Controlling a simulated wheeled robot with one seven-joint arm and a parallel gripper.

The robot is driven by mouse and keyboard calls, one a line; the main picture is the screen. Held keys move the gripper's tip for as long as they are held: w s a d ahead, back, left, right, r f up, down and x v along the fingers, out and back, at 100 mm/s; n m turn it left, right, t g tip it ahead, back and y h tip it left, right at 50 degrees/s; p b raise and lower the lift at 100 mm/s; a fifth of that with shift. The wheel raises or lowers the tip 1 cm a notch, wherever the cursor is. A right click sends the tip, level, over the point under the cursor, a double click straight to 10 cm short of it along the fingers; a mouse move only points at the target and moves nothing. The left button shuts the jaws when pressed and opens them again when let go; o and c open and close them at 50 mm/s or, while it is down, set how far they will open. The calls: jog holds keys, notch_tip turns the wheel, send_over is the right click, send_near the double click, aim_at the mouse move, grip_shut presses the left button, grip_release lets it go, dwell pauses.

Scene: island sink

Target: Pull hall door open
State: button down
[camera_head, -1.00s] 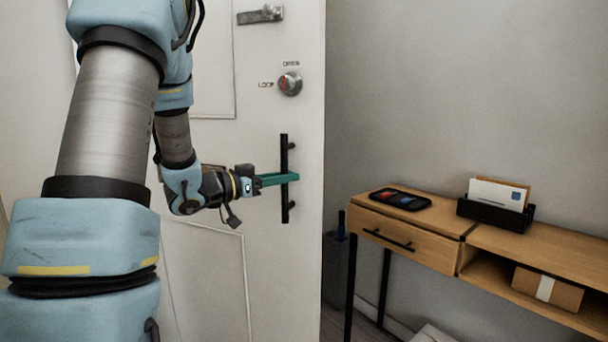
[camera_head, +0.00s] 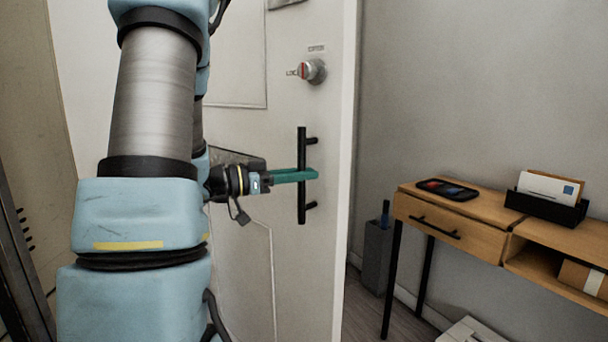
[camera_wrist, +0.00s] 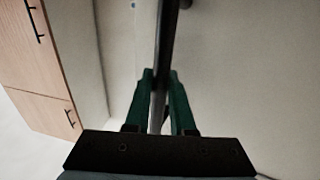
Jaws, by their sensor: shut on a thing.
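The white hall door (camera_head: 335,245) stands partly open in the head view, with its free edge on the right. Its black vertical bar handle (camera_head: 302,205) is fixed near that edge by two standoffs. My gripper (camera_head: 308,175), with green fingers, is shut around the middle of the bar. In the wrist view the bar handle (camera_wrist: 164,45) runs down between the two green fingers of my gripper (camera_wrist: 160,85). A round lock knob (camera_head: 313,71) with a red mark sits above the handle. My arm covers the door's left part.
A wooden console table (camera_head: 450,215) stands right of the door, with a phone (camera_head: 447,189), a black letter holder (camera_head: 545,206) and a box on its shelf (camera_head: 583,278). A grey bin (camera_head: 377,257) is on the floor between door and table. A dark framed object (camera_head: 22,265) is at far left.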

jog(key=c, duration=0.8)
grip_release()
jog(key=shift+o, duration=0.2)
jog(key=shift+a, duration=0.1)
jog(key=b+v, duration=0.1)
jog(key=v, duration=0.9)
jog(key=shift+a, duration=0.3)
